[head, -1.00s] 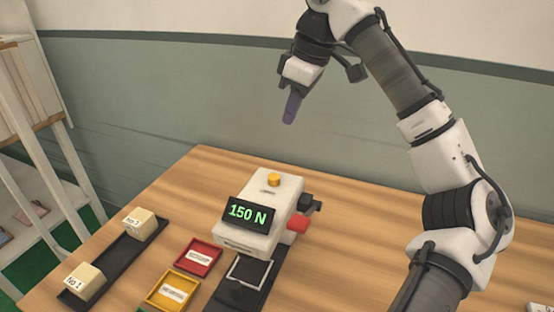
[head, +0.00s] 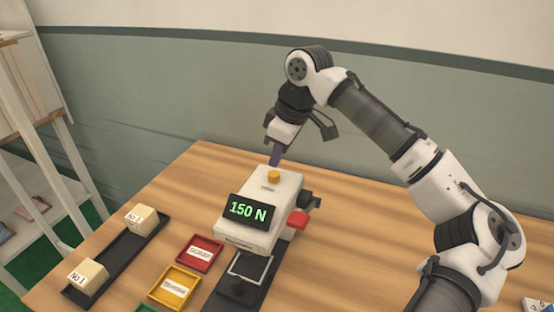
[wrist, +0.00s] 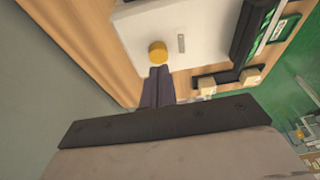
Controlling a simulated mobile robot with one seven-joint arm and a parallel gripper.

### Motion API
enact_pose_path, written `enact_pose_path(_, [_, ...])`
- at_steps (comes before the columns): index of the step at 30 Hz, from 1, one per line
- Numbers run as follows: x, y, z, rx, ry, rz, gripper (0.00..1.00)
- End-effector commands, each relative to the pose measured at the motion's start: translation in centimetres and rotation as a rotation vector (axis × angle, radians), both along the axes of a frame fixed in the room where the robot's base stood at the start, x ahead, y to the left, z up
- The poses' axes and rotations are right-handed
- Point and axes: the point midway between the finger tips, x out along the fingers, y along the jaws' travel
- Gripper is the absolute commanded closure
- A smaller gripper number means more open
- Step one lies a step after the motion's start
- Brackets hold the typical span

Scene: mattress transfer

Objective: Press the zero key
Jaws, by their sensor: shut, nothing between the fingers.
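The zero key looks to be the round yellow-orange button (head: 273,176) on top of the white tester (head: 262,205). The tester's dark display (head: 249,211) reads 150 N in green. My gripper (head: 275,161) is shut and empty, pointing down just above and behind the button in the head view. In the wrist view, the shut fingertips (wrist: 158,70) are close to the button (wrist: 158,51). I cannot tell whether they touch it; a small gap seems to remain in the head view.
A red part (head: 298,217) sticks out at the tester's right side. A black tray (head: 118,255) with two cream blocks lies at the left. A red tray (head: 181,262) and a yellow tray (head: 161,290) lie in front.

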Motion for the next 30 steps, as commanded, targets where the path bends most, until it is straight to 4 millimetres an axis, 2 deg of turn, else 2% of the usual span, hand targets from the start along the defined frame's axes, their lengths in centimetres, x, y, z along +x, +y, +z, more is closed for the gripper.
enact_pose_path(6, [0.0, 0.0, -1.9, 0.0, 0.0, 0.0, 1.0])
enact_pose_path(18, [0.0, 0.0, -2.2, 0.002, -0.001, 0.0, 1.0])
enact_pose_path(30, [0.0, 0.0, -4.1, 0.001, 0.001, -0.001, 1.0])
